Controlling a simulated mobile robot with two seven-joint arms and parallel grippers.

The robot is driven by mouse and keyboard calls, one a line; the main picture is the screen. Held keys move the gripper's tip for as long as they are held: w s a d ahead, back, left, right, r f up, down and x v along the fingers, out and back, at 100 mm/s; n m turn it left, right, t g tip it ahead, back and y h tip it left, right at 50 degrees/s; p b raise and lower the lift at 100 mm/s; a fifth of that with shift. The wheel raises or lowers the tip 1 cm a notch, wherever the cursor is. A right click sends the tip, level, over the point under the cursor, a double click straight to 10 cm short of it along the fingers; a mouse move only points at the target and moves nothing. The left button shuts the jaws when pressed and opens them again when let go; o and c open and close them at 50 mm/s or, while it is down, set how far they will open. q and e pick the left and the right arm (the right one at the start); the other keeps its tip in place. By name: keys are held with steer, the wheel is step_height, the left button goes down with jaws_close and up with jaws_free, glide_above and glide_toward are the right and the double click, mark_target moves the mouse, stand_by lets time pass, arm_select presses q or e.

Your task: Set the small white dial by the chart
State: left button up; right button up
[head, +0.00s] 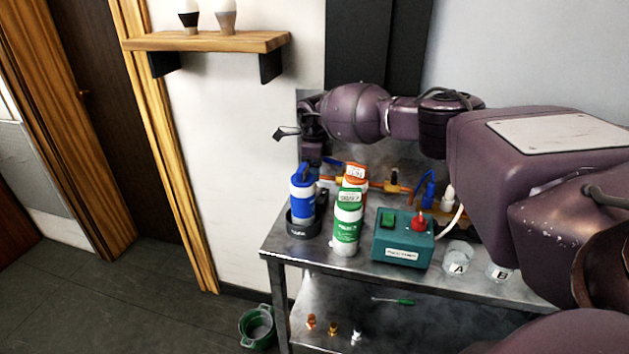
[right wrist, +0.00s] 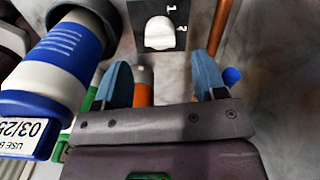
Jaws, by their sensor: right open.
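The small white dial (right wrist: 159,33) sits on a dark grey plate at the top of the right wrist view, with the marks 1 and 2 beside it. My right gripper (right wrist: 164,63) is open, its two blue fingers apart and pointing toward the dial. The dial lies just beyond the fingertips, roughly between them, and nothing is gripped. In the head view my right gripper (head: 312,150) is at the back left of the metal bench, mostly hidden by its own wrist. The dial is not visible there. I cannot make out a chart in either view.
A blue-and-white bottle (head: 303,196) stands in a dark holder on the bench (head: 290,252), close to the gripper; it also shows in the right wrist view (right wrist: 62,65). A green-and-white bottle (head: 347,225), an orange-topped bottle (head: 355,173) and a teal switch box (head: 402,243) stand nearby.

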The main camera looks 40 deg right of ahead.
step_height(320, 180, up, 4)
steer(key=shift+f, duration=0.1)
arm_select(q)
steer(key=shift+w+r, duration=0.2)
steer(key=shift+w, duration=0.1)
arm_select(e)
steer(key=shift+r, duration=0.5)
arm_select(q)
steer(key=shift+w+r, duration=0.1)
steer(key=shift+r, duration=0.05)
arm_select(e)
steer(key=shift+r, duration=0.1)
